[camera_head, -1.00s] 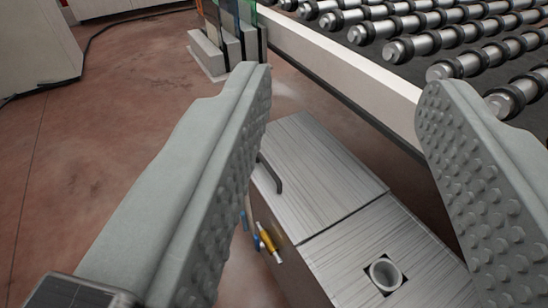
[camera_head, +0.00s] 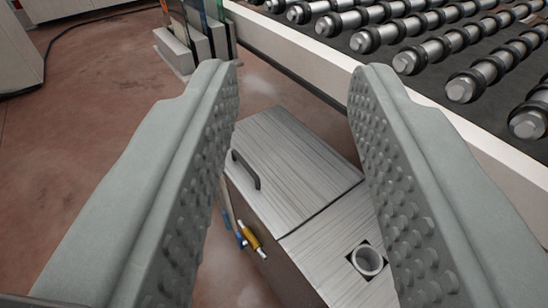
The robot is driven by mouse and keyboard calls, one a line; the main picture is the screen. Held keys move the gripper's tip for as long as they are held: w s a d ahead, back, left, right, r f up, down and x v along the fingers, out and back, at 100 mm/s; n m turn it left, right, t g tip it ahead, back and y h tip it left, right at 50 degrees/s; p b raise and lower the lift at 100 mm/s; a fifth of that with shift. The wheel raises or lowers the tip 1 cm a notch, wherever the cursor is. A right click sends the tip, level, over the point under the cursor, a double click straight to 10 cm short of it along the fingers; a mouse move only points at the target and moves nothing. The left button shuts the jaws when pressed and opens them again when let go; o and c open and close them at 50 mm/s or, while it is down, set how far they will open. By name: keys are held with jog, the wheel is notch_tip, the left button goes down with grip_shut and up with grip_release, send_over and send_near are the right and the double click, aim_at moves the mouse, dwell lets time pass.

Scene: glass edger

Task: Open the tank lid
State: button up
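The tank (camera_head: 258,262) is a box below and ahead of my gripper, with a brushed metal top. Its lid (camera_head: 295,170) is the far panel of that top and lies flat and closed. A dark handle (camera_head: 246,168) stands at the lid's left edge. The nearer top panel (camera_head: 325,245) has a round pipe opening (camera_head: 368,260). My gripper (camera_head: 294,72) is open and empty, its two studded grey fingers on either side of the tank in the picture. The left finger is close to the handle in the picture, but no contact shows.
A conveyor with rollers (camera_head: 420,58) and a pale side rail (camera_head: 300,48) runs along the upper right, behind the tank. A rack with upright glass sheets (camera_head: 195,40) stands at the top. A yellow-handled valve (camera_head: 251,236) sits on the tank's left side. Open floor (camera_head: 90,130) lies left.

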jog(key=w+a+f+n+g, duration=0.1)
jog(key=w+f+n+g, duration=0.15)
jog(key=w+f, duration=0.35)
jog(key=w+a+f+n+g, duration=0.1)
jog(key=w+a+f+g, duration=0.2)
jog(key=w, duration=0.6)
jog(key=n+g+y, duration=0.1)
jog(key=n+g, duration=0.4)
jog(key=g, duration=0.2)
send_near(245, 164)
jog(key=shift+m, duration=0.25)
jog(key=x, duration=0.8)
jog(key=shift+c, duration=0.2)
grip_shut()
